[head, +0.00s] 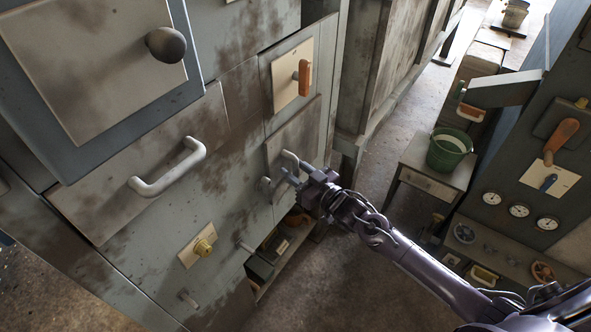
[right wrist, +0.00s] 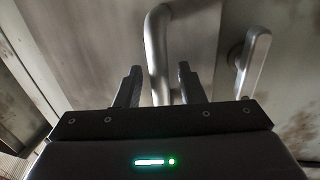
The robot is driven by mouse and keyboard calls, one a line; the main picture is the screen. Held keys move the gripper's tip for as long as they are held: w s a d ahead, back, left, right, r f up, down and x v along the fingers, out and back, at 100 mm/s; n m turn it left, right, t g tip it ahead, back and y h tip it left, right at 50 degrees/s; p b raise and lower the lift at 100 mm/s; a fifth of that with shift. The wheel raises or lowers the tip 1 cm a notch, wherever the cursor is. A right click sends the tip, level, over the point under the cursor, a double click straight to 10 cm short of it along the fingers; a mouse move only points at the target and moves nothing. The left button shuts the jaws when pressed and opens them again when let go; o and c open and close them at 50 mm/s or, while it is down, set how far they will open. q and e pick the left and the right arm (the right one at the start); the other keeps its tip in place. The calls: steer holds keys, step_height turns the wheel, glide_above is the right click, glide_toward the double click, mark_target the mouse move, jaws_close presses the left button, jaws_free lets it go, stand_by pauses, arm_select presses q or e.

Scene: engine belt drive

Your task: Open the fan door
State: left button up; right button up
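A small pale door (head: 293,133), which I take for the fan door, sits low on the right part of the grey cabinet front and looks closed. A light metal bar handle (head: 289,156) is on it, partly hidden by my right gripper (head: 284,181). In the right wrist view the handle (right wrist: 157,55) runs between the two fingers of my right gripper (right wrist: 159,86). The fingers are apart, one on each side of the bar, with gaps visible. A metal lever (right wrist: 254,64) stands to the right of them. My left gripper is out of view.
A larger drawer-like panel has a white handle (head: 166,168). A green bucket (head: 448,149) stands on a stand to the right. Open floor (head: 352,270) lies below my right arm.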

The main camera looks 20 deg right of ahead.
jaws_close()
stand_by(0.4)
